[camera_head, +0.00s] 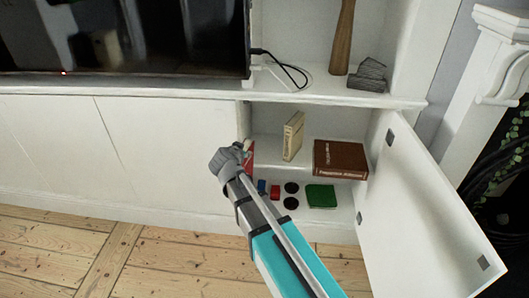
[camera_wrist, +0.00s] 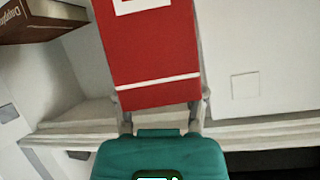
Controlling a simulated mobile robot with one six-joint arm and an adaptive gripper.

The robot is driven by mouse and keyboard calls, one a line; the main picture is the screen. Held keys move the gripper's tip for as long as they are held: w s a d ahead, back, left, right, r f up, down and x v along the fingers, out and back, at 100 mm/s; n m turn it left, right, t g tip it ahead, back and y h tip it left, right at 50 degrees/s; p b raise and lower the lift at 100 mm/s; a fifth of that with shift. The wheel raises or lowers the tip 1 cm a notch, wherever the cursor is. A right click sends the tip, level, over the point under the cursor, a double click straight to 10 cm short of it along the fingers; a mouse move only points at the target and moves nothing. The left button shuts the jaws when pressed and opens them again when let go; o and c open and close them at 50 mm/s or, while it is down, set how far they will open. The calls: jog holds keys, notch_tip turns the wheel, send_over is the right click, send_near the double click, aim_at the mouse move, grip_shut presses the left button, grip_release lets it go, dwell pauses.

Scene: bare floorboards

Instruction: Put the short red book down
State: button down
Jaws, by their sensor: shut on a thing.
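The short red book (camera_wrist: 152,62) fills the middle of the wrist view, with a white band and a white patch on its cover. My gripper (camera_wrist: 161,105) is shut on it, one finger on each side. In the head view, my gripper (camera_head: 236,158) is at the left edge of the open cabinet compartment. Only a red strip of the book (camera_head: 249,155) shows beside it there. The rest of the book is hidden by the gripper and arm. I cannot tell whether the book touches the shelf.
The cabinet shelf (camera_head: 268,154) holds an upright cream book (camera_head: 293,136) and a brown book (camera_head: 340,158). Below are a green item (camera_head: 321,196), a small red item (camera_head: 275,192) and dark discs (camera_head: 291,188). The open door (camera_head: 425,215) stands at the right. A TV is above left.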

jog(key=w+d+n+y, duration=0.2)
jog(key=w+d, duration=0.3)
jog(key=d, duration=0.3)
jog(key=shift+w+d+r+n+y+p, duration=0.3)
jog(key=shift+w+r+n+p, duration=0.1)
jog(key=shift+n, duration=0.2)
jog(key=shift+a, duration=0.1)
jog(key=w, duration=1.4)
jog(key=shift+d, duration=0.2)
jog(key=shift+w, duration=0.1)
jog(key=shift+r+b+x, duration=0.1)
jog(key=shift+b+x, duration=0.3)
jog(key=shift+x, duration=0.6)
jog(key=shift+r+b+x, duration=0.15)
jog(key=shift+b+x, duration=0.25)
jog(key=shift+x, duration=0.6)
jog(key=shift+w+d, duration=0.1)
jog(key=shift+w, duration=0.05)
jog(key=shift+c, duration=0.9)
grip_release()
